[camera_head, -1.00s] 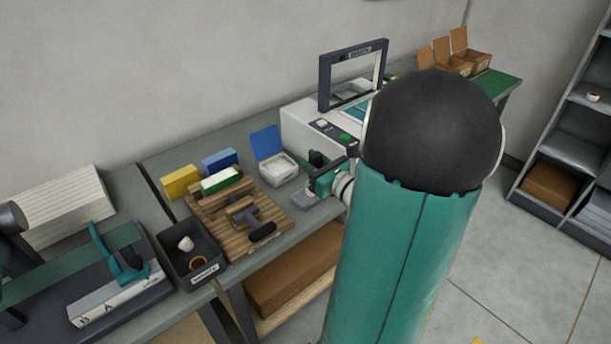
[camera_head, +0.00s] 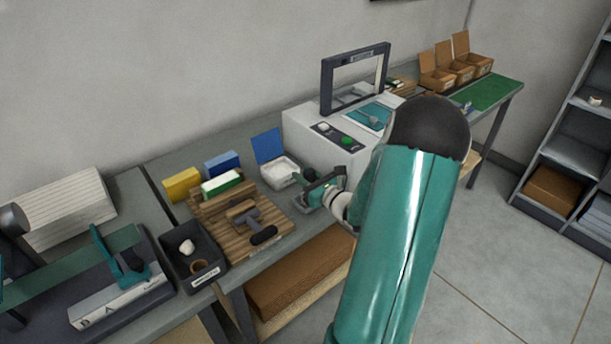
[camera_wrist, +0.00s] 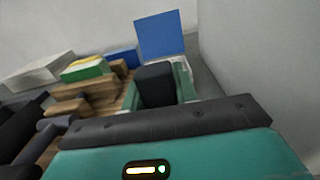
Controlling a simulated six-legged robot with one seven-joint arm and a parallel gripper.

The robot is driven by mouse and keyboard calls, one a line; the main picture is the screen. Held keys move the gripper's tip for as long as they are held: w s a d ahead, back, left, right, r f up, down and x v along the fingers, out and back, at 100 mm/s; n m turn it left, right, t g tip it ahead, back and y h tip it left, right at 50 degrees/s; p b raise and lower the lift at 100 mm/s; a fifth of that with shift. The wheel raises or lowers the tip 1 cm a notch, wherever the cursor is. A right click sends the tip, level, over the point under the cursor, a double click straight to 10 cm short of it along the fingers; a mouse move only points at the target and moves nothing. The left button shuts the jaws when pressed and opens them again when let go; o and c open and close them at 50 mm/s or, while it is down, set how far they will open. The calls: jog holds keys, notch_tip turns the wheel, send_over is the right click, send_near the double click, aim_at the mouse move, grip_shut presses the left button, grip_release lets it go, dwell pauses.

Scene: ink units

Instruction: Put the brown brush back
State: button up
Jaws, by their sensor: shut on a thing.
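I cannot make out a brown brush for certain in either view.
A dark roller tool (camera_head: 262,236) lies on the wooden board. Left of it, a black tray (camera_head: 208,273) holds a white piece and a brown ring. Yellow (camera_head: 182,184) and blue (camera_head: 222,162) boxes stand behind. Cardboard boxes (camera_head: 472,58) are on the far bench.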

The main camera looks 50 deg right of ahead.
jog(key=o, duration=1)
jog(key=shift+f, duration=0.15)
jog(key=shift+c, duration=0.2)
